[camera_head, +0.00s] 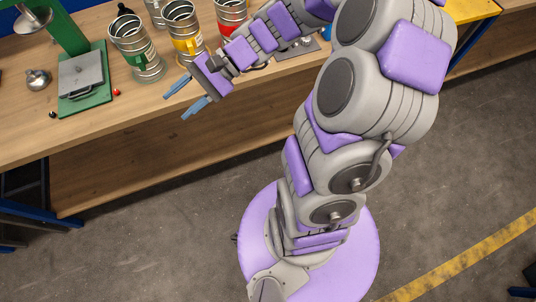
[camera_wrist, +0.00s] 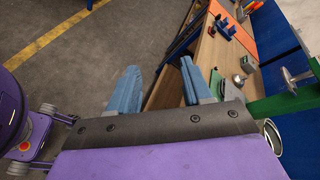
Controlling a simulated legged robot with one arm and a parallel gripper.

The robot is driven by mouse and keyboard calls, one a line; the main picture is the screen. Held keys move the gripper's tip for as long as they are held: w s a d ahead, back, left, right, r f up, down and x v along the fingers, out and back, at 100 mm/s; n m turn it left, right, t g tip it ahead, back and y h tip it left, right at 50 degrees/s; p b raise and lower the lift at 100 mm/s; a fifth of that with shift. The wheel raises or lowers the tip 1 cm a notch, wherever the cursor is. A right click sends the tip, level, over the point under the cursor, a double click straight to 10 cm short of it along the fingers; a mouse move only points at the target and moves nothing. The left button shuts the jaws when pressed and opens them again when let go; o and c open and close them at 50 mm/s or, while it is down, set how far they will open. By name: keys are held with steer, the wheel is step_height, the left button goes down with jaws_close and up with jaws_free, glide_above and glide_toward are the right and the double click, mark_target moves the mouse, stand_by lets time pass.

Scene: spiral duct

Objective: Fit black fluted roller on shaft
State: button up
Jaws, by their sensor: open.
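My gripper (camera_head: 186,97) is open and empty, its two blue fingers apart over the front edge of the bench. Its fingers also show in the wrist view (camera_wrist: 159,75), with nothing between them. A green stand (camera_head: 67,28) at the upper left carries a metal disc with a short shaft (camera_head: 33,20); a similar metal disc and shaft (camera_wrist: 295,78) shows at the right of the wrist view. I cannot make out a black fluted roller in either view. A small black object (camera_head: 124,8) at the top edge is too small to identify.
Metal cans with green (camera_head: 136,48), yellow (camera_head: 183,30) and red (camera_head: 231,12) bands stand behind my gripper on the wooden bench (camera_head: 25,135). A green base with a grey plate (camera_head: 82,75) and a round metal piece (camera_head: 37,79) lie left. The floor in front is clear.

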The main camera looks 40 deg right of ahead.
steer(key=s+f+n+g+h, duration=0.1)
steer(key=s+n+g+h, duration=0.3)
steer(key=s+n+h, duration=0.9)
steer(key=s+d+m+t, duration=0.1)
steer(key=s+d+m, duration=0.1)
steer(key=s+d, duration=0.5)
steer(key=shift+s+r+m+h, duration=0.3)
steer(key=shift+s+r, duration=0.05)
steer(key=shift+s, duration=0.8)
steer(key=shift+o, duration=0.3)
